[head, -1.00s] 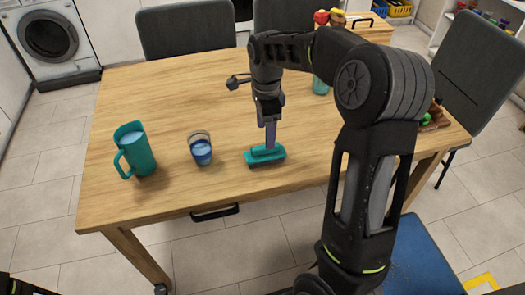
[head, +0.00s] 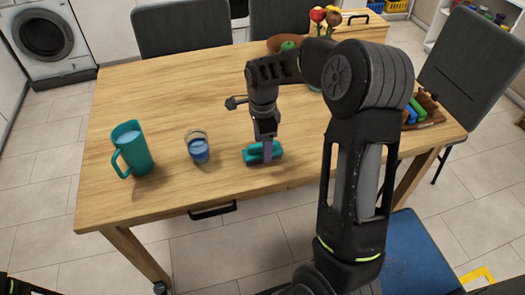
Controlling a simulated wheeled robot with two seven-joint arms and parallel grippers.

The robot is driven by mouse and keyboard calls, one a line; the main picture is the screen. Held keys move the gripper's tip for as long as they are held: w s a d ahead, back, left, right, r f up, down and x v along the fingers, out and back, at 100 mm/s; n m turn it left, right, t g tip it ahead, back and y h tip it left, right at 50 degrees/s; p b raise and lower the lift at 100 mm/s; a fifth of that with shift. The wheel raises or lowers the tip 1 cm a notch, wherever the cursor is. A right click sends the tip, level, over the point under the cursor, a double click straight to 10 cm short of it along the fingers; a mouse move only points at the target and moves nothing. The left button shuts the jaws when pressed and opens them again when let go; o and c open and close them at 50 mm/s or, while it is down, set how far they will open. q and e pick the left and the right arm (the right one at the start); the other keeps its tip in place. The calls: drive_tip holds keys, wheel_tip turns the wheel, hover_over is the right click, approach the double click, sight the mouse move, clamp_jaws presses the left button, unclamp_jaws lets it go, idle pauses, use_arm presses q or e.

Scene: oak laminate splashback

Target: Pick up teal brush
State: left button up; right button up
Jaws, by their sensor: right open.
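The teal brush (head: 250,155) lies on the wooden table (head: 190,95) near its front edge, in the head view. My right gripper (head: 267,152) points down at the brush, with its fingers low against or around the middle of it. The jaws are open. The fingers hide part of the brush, and I cannot tell whether they touch it. My left gripper is not in view.
A glass with blue liquid (head: 198,148) stands just left of the brush, and a teal pitcher (head: 132,149) stands further left. A brown tray with coloured items (head: 425,112) is at the right edge. The table's back left is clear.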

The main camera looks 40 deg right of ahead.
drive_tip(key=shift+f, duration=0.8)
clamp_jaws()
idle(0.5)
